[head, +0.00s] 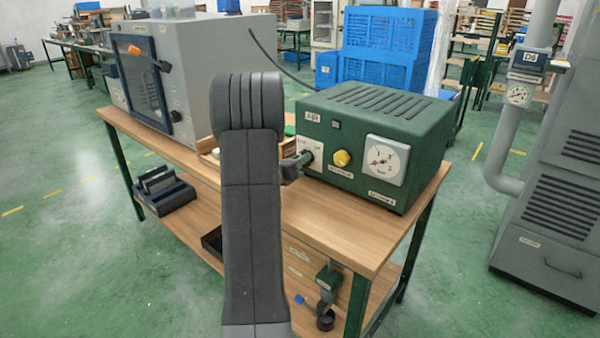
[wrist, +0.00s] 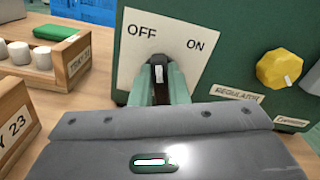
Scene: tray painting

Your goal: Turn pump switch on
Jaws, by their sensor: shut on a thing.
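The green pump box (head: 370,125) labelled AIR stands on the wooden bench. Its switch (wrist: 158,72) sits on a white OFF/ON plate (wrist: 165,40) on the front face. The switch lever points roughly upright, between the OFF and ON labels. My gripper (wrist: 160,80) is at the plate with its green fingers shut on the switch. In the head view my gripper (head: 299,163) reaches the left part of the box front, and my arm hides some of the bench. The gripper body hides the lower part of the switch area in the wrist view.
A yellow regulator knob (head: 342,158) and a round gauge (head: 383,160) are right of the switch. A wooden tray with white pieces and a green block (wrist: 55,33) lies left. A grey cabinet (head: 190,75) stands behind left on the bench (head: 330,225).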

